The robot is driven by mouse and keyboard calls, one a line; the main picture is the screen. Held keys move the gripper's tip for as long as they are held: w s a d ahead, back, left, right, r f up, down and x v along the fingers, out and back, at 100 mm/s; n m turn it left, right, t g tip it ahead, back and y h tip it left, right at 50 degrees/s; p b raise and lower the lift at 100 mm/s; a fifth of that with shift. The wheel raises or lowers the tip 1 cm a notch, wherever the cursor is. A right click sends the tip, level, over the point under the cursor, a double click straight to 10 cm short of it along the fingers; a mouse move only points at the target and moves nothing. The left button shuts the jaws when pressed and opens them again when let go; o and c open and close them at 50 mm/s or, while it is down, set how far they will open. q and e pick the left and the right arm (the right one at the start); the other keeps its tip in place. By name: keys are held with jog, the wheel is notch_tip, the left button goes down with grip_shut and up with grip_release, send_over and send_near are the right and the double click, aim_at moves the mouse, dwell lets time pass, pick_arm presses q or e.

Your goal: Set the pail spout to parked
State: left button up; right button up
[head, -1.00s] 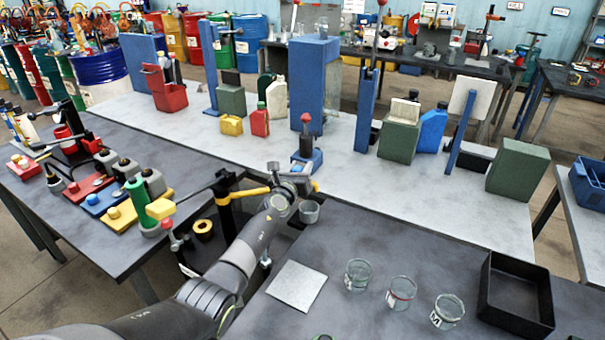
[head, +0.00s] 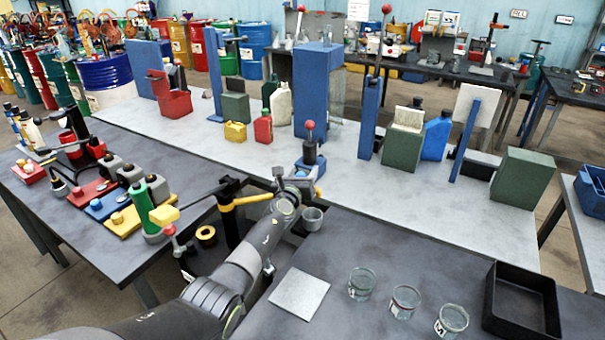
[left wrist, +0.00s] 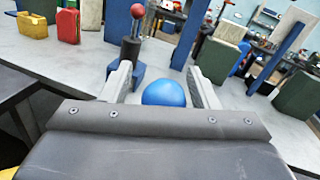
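My left gripper (head: 303,178) is in the middle of the head view, at the near edge of the pale bench. In the left wrist view my left gripper (left wrist: 161,80) is open, its two fingers on either side of a smooth blue ball-shaped knob (left wrist: 163,93). I cannot tell whether the fingers touch it. What the knob is fixed to is hidden by the gripper body. Just beyond stands a dark post with a red ball on top (head: 309,125), on a blue base. I cannot tell for certain which part is the pail spout. My right gripper is not in view.
A yellow-handled lever on a black post (head: 228,210) stands left of my arm. A grey cup (head: 312,219) sits close by my wrist. Glass beakers (head: 361,283) and a black tray (head: 521,302) are on the dark table at right. A tall blue block (head: 317,90) stands behind.

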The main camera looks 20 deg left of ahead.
pick_arm(q)
jog(key=shift+s, duration=0.15)
jog(key=shift+s+d+r+p, duration=0.1)
jog(key=shift+s+p, duration=0.15)
jog(key=shift+p, duration=0.2)
jog(key=s+p, duration=0.8)
jog(key=s, duration=0.8)
jog(key=shift+s, duration=0.3)
